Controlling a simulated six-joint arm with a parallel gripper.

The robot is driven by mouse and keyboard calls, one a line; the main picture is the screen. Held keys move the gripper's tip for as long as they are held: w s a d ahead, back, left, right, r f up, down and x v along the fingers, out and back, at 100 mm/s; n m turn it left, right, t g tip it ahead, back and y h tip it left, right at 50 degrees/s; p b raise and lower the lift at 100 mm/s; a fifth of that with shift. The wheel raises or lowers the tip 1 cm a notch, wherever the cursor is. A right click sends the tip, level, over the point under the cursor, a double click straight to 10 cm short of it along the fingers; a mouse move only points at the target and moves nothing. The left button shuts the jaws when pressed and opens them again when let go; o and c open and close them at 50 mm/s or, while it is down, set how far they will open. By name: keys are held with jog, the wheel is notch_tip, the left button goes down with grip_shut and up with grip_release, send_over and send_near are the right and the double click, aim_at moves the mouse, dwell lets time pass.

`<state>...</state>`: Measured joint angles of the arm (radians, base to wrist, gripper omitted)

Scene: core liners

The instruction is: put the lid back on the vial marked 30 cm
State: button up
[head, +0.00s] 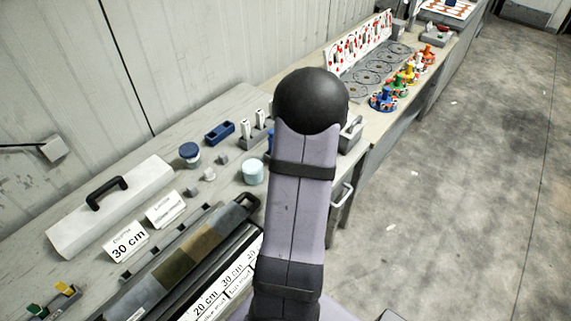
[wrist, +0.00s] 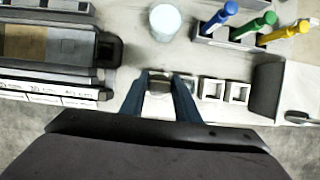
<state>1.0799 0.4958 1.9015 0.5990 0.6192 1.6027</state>
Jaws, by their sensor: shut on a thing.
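My gripper (wrist: 160,78) has its two dark blue fingers closed on a small grey-brown thing (wrist: 158,85) in the wrist view. I cannot tell if it is the lid, and its underside is hidden. In the head view, my arm hides most of the gripper. Two white-faced upright pieces (head: 252,128) stand in a grey holder left of my arm. A card reading 30 cm (head: 127,240) stands on the bench; no vial marking is readable.
A pale blue-topped jar (head: 253,172) stands near my gripper, also in the wrist view (wrist: 165,20). The core box (head: 185,255) lies left, near a white handled case (head: 110,205). Small grey blocks (head: 209,174) lie between.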

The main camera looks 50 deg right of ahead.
jog(key=shift+f, duration=0.15)
notch_tip(320, 180, down, 4)
jog(key=b, duration=0.5)
jog(key=shift+f, duration=0.15)
jog(key=shift+f+b, duration=0.45)
jog(key=shift+f, duration=0.4)
jog(key=shift+o, duration=0.2)
jog(key=shift+p, duration=0.5)
dwell(0.8)
jog(key=shift+f+p, duration=0.15)
jog(key=shift+p, duration=0.25)
jog(key=shift+c, duration=0.2)
dwell(1.3)
jog(key=o, duration=1.6)
jog(key=shift+c, duration=0.2)
